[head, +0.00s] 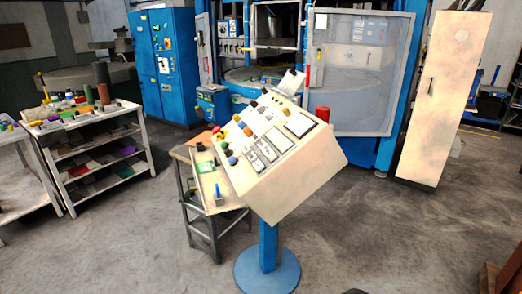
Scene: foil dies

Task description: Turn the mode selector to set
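A cream control console (300,178) stands in the middle of the head view on a blue post (268,243) with a round blue base. Its sloped top carries several small knobs and buttons, among them a black one (254,104), a blue one (232,161) and a red and yellow one (217,132). Pale rectangular plates or meters lie to their right. The mode selector is probably among these controls, but they are too small to tell which it is or where it points. My gripper is not in view.
A grey stool-like stand (207,232) with a small board is close to the console's left. A white shelf cart (99,171) stands farther left. Blue machines (165,70) and a tall cream cabinet (443,95) stand behind. The concrete floor (400,240) at front right is mostly clear.

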